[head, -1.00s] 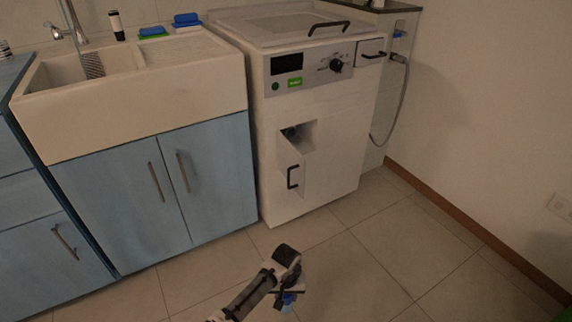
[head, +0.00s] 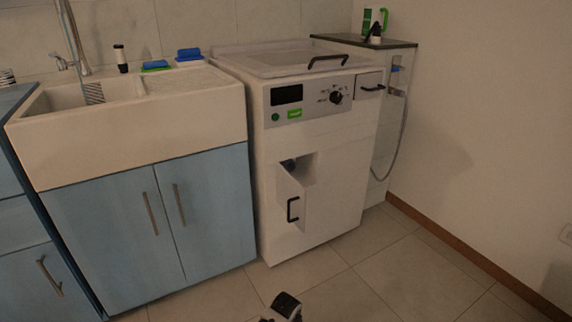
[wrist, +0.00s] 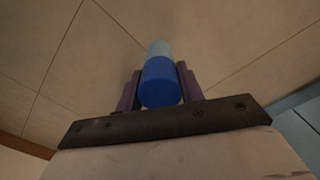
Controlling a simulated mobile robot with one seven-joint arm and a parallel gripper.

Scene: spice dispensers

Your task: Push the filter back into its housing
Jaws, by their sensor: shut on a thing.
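My gripper (wrist: 160,70) is shut on a blue cylinder with a paler end (wrist: 160,85), which sits between its two purple fingers in the wrist view. I cannot tell whether this cylinder is the filter. In the head view the white washing machine (head: 335,195) has a recess (head: 303,168) in its lower front. A small dark blue round part (head: 289,165) shows inside the recess, and its rear is hidden. A panel with a black handle (head: 293,209) lies just below. My wrist shows at the bottom edge of the head view, apart from the machine; the fingers are out of that view.
A blue sink cabinet (head: 150,230) stands left of the machine. A hose (head: 398,145) hangs by the wall at its right. The tiled floor (head: 370,275) before the machine is clear.

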